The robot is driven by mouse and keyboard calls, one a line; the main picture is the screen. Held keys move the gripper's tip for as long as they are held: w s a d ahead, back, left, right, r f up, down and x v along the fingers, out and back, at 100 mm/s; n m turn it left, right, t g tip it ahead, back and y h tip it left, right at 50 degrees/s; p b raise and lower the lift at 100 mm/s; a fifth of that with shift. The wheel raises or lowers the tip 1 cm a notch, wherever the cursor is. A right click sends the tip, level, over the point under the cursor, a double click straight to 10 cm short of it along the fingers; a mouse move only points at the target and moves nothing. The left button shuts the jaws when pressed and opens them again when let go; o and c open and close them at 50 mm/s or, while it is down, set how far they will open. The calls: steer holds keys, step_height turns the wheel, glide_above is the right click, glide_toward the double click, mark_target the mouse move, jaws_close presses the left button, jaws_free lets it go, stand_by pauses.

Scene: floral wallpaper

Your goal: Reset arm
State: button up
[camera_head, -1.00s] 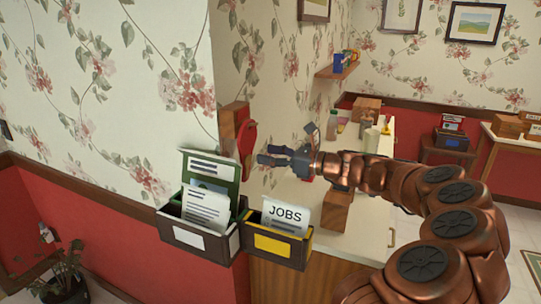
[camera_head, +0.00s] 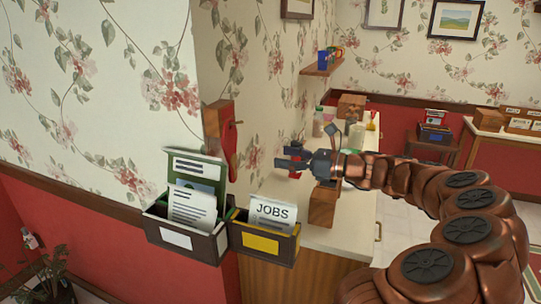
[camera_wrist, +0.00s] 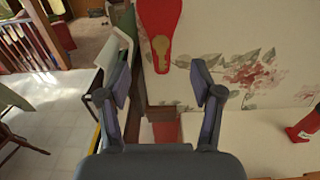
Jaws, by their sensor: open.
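My gripper (camera_head: 284,160) is open and empty, held out to the left over the counter near the corner wall. In the wrist view its two fingers (camera_wrist: 160,92) are spread apart with nothing between them. A red flat object (camera_head: 229,152) hangs at a wooden block (camera_head: 212,122) on the wall, to the left of my fingertips and apart from them. In the wrist view the red object (camera_wrist: 160,14) shows a gold patch and lies beyond the fingers.
Wall holders with papers (camera_head: 188,243) and a "JOBS" sheet (camera_head: 272,215) are below left of my gripper. A wooden block (camera_head: 322,206) stands on the counter under my wrist. Bottles and a box (camera_head: 351,105) stand behind. A shelf (camera_head: 322,67) is above.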

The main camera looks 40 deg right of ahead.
steer(key=v, duration=0.3)
steer(key=shift+d, duration=0.1)
